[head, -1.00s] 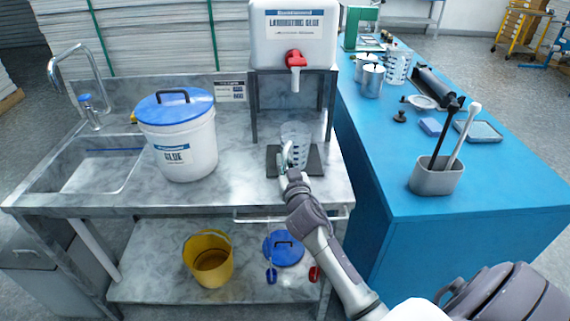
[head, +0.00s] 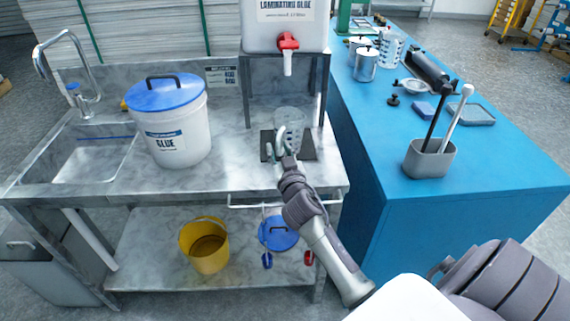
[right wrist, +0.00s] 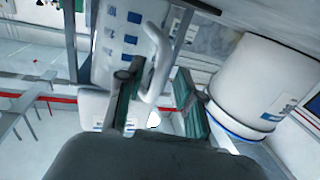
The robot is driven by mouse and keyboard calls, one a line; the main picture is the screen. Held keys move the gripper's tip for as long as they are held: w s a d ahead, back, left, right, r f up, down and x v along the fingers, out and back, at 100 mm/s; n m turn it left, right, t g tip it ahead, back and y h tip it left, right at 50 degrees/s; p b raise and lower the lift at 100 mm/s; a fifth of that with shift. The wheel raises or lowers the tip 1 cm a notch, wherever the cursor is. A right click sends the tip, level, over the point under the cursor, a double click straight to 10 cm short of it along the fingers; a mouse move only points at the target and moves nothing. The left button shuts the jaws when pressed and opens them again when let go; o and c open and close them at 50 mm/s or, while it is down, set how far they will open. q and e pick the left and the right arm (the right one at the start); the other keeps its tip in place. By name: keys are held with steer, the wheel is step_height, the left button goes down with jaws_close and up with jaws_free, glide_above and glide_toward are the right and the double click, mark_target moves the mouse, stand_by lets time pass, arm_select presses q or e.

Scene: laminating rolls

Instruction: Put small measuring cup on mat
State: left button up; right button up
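The small measuring cup (head: 291,119), clear with blue marks, stands upright over the dark mat (head: 308,150) on the marble counter. It seems to rest on the mat, but my gripper partly hides its base. My right gripper (head: 282,148) is at the cup's near side, by the handle. In the right wrist view, the cup (right wrist: 112,42) fills the upper left and its white handle (right wrist: 160,62) lies between my two fingers (right wrist: 160,88). The fingers stand apart, with a gap visible beside the handle. My left gripper is not in view.
A glue bucket (head: 172,132) stands left of the mat, beside the sink (head: 85,160). A glue dispenser with a red tap (head: 288,42) hangs above and behind the cup on a metal stand (head: 325,85). The blue table (head: 400,205) at right holds a larger measuring cup (head: 390,50) and tools.

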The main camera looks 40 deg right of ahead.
steer(key=b+v, duration=0.1)
steer(key=v, duration=0.9)
steer(key=shift+s+a+r, duration=0.1)
steer(key=shift+s+a, duration=0.05)
steer(key=shift+s, duration=0.2)
